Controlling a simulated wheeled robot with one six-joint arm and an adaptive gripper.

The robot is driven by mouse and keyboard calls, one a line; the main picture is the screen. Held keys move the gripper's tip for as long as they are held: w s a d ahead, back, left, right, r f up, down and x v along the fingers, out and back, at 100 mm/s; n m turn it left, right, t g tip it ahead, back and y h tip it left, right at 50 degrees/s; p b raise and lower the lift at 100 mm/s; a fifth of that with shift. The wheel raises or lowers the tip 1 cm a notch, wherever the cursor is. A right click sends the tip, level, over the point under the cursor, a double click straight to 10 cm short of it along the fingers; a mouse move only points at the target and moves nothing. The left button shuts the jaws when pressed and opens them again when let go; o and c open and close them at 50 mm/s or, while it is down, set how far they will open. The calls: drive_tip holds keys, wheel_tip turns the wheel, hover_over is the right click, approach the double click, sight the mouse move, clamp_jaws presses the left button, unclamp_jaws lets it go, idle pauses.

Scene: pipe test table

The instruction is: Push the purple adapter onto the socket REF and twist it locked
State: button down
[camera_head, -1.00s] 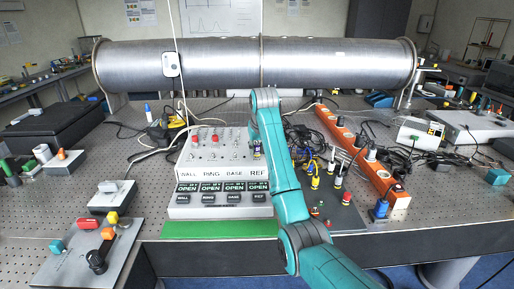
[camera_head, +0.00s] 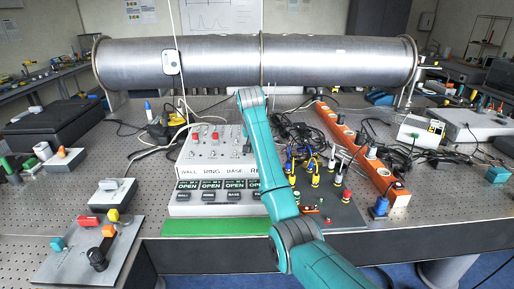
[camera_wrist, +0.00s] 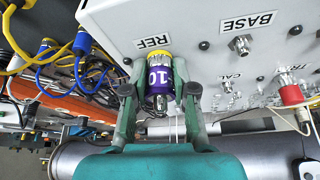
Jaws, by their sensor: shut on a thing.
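In the wrist view, the purple adapter (camera_wrist: 160,82) has a white band with dark characters and a yellow ring at its panel end. My gripper (camera_wrist: 158,88) is shut on it, with one finger on each side. The adapter's yellow end is at the white panel, just below the REF label (camera_wrist: 150,42). The REF socket is hidden behind the adapter, so I cannot tell whether they touch. In the head view, my arm covers the gripper, the adapter and part of the REF label on the white test box (camera_head: 205,160).
The BASE socket (camera_wrist: 241,44) and a red plug with a cable (camera_wrist: 291,95) are on the same panel. Yellow and blue cables (camera_wrist: 62,50) lie beside the box. An orange power strip (camera_head: 345,137) is to the right. The visible box displays (camera_head: 211,185) read OPEN.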

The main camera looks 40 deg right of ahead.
idle(0.3)
drive_tip(key=m+g, duration=0.1)
drive_tip(key=m, duration=0.2)
drive_tip(key=shift+h, duration=0.3)
drive_tip(key=shift+f+m+g, duration=0.1)
drive_tip(key=shift+m+g, duration=0.3)
drive_tip(key=shift+m, duration=0.8)
drive_tip(key=shift+m+g, duration=0.3)
drive_tip(key=shift+m, duration=0.3)
drive_tip(key=c, duration=0.9)
unclamp_jaws()
drive_tip(key=shift+o, duration=0.2)
